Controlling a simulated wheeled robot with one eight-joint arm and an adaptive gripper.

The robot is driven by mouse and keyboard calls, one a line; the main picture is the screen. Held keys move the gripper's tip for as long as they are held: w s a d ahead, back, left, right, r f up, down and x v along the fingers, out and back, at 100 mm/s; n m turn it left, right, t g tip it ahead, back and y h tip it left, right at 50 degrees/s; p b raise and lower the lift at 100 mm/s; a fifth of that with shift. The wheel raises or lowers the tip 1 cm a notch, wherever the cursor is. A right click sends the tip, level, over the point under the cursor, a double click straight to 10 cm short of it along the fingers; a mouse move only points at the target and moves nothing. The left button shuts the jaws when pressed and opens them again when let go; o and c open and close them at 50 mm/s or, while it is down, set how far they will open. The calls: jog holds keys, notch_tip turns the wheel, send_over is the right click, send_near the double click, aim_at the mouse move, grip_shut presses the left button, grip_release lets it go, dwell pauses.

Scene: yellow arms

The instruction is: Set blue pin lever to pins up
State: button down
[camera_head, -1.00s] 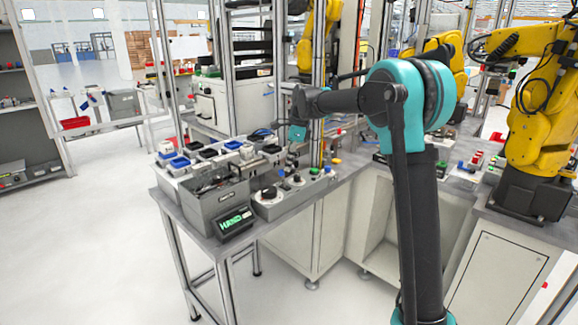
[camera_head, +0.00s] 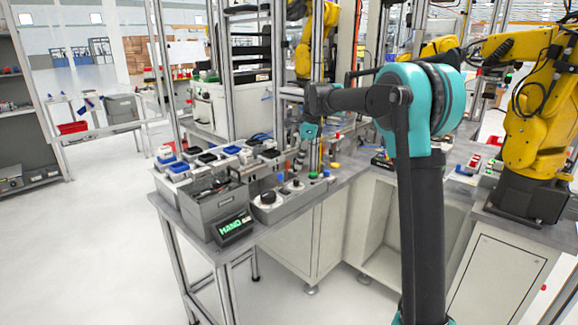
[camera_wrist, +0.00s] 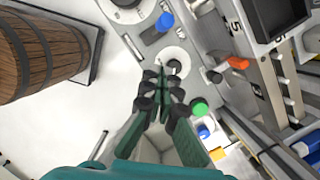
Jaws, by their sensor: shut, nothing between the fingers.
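The blue pin lever shows as a blue cap (camera_wrist: 165,22) on a short shaft on the grey control panel, above my gripper in the wrist view. In the head view it is a small blue spot (camera_head: 281,178) beside the dark knobs. My gripper (camera_wrist: 161,75) is shut and empty. Its fingertips are apart from the blue cap, over a pale round dial (camera_wrist: 176,60) with a small pin; I cannot tell whether they touch it. In the head view my gripper (camera_head: 299,160) points down over the panel. The fingers hide part of the panel.
A green knob (camera_wrist: 200,108) and an orange-red handle (camera_wrist: 238,62) stand right of the fingers. A black screen box (camera_wrist: 280,14) and metal posts (camera_wrist: 283,85) are further right. A wooden barrel (camera_wrist: 30,55) is at left. In the head view, the grey bin (camera_head: 213,203) stands left of the panel.

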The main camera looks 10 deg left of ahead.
notch_tip(320, 180, up, 10)
jog(key=w, duration=0.2)
jog(key=shift+w+a+f, duration=0.15)
jog(key=shift+a+f, duration=0.05)
jog(key=shift+a, duration=0.05)
jog(key=s+d+f+n+t+h, duration=0.1)
jog(key=s+d+f+n, duration=0.4)
jog(key=s+d+f, duration=0.3)
jog(key=s+d+f+n+t, duration=0.2)
jog(key=s+d+f+n, duration=0.4)
jog(key=s, duration=1)
jog(key=s+d+f+n+t+h, duration=0.1)
jog(key=s+d+f+n, duration=0.4)
jog(key=s+d+f, duration=0.6)
notch_tip(320, 180, down, 5)
jog(key=shift+s+d+f+n+t+h, duration=0.1)
jog(key=shift+s+d+n+t+h, duration=0.25)
jog(key=shift+s, duration=0.45)
jog(key=c, duration=2.2)
grip_release()
